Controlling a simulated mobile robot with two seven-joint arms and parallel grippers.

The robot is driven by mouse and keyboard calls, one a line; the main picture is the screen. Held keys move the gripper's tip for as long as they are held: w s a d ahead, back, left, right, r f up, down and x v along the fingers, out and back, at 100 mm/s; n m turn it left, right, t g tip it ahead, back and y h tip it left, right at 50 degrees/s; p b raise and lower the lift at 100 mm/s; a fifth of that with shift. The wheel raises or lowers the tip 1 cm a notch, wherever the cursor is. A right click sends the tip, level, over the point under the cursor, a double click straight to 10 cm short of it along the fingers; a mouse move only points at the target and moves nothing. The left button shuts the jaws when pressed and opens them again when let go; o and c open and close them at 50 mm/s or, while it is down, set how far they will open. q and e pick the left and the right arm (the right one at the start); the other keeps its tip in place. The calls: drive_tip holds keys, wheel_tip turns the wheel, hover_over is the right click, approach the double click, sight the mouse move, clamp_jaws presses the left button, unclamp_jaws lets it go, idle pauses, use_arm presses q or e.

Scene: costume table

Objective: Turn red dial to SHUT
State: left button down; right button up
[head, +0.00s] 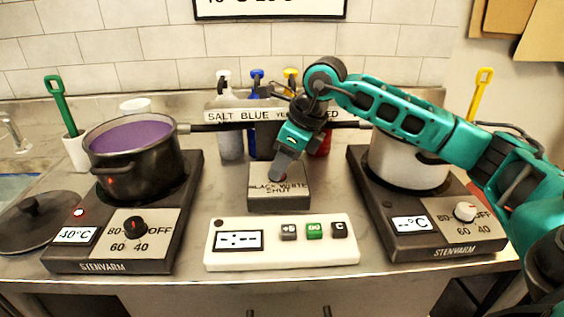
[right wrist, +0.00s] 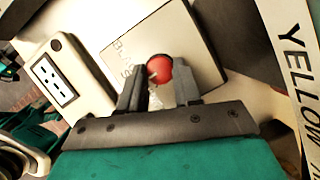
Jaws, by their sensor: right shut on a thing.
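The red dial (right wrist: 160,68) sits on top of a small box (head: 279,201) with a grey plate marked BLACK, WHITE and SHUT. My right gripper (head: 279,172) reaches down onto the dial from above. In the right wrist view its two fingers (right wrist: 166,88) stand on either side of the dial, shut on it. A pale pointer mark on the dial shows toward the lower left in that view. In the head view the fingers hide most of the dial, so I cannot tell which word it points to.
A white timer (head: 282,242) lies in front of the box. A dark pot (head: 133,168) with purple liquid stands on the left hot plate, a pale pot (head: 408,162) on the right one. A labelled rack (head: 262,115) with bottles stands behind. A lid (head: 38,222) lies far left.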

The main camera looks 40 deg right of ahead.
drive_tip(key=o, duration=1)
drive_tip(key=shift+o, duration=0.2)
drive_tip(key=shift+r, duration=0.1)
use_arm(q)
drive_tip(key=shift+s+a+p, duration=0.25)
drive_tip(key=shift+a+p, duration=0.05)
drive_tip(key=shift+p, duration=0.2)
use_arm(e)
drive_tip(key=v, duration=1.2)
drive_tip(key=shift+r, duration=0.4)
use_arm(q)
drive_tip(key=shift+r, duration=0.15)
use_arm(e)
drive_tip(key=shift+s+f, duration=0.1)
